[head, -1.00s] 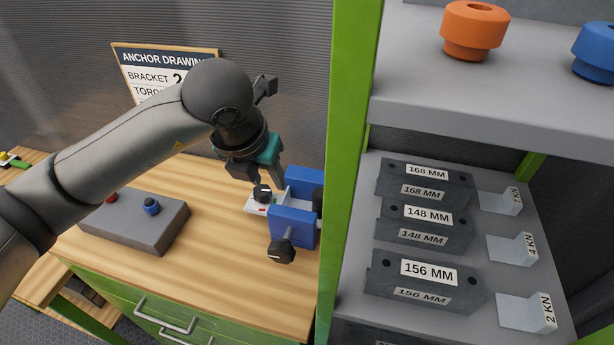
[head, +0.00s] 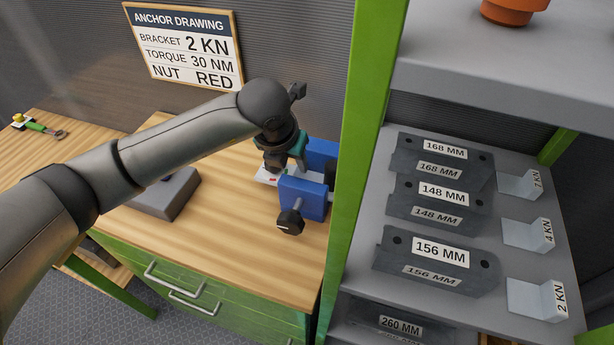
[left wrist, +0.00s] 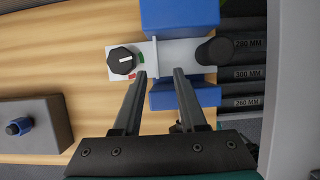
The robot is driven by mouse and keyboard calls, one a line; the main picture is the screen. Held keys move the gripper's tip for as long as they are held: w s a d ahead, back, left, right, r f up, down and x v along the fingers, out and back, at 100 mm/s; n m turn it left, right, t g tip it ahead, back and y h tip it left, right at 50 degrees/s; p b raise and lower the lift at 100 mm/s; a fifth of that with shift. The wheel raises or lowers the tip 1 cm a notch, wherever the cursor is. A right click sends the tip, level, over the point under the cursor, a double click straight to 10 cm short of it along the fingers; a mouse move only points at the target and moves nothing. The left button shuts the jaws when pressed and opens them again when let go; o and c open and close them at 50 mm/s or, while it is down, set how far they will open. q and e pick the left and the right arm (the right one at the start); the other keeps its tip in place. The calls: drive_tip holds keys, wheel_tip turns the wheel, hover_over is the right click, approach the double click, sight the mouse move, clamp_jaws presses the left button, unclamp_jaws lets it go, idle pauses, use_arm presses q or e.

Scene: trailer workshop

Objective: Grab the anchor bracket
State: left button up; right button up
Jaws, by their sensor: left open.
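Three light grey angled brackets stand on the shelf at the right in the head view, marked 7 KN (head: 519,184), 4 KN (head: 528,234) and 2 KN (head: 538,298). The anchor drawing (head: 187,45) on the back wall reads bracket 2 KN, torque 30 NM, nut red. My left gripper (head: 283,170) is over the bench at the blue vise (head: 303,197), well left of the brackets. The left wrist view shows the left gripper (left wrist: 159,74) open, with nothing held and its fingertips over the vise's pale body. My right gripper is out of view.
A green post (head: 358,150) stands between bench and shelf. Dark blocks marked 168, 148 and 156 MM (head: 433,265) sit left of the brackets. An upper shelf (head: 500,65) overhangs them. A black dial (left wrist: 122,61) is beside the vise. A grey block (left wrist: 35,125) lies on the bench.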

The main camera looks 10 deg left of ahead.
sight(295, 170)
use_arm(q)
drive_tip(key=shift+a+x, duration=0.1)
drive_tip(key=shift+x, duration=1)
drive_tip(key=shift+a+x, duration=0.15)
drive_tip(key=shift+x, duration=0.9)
clamp_jaws()
drive_tip(key=shift+w+r, duration=0.1)
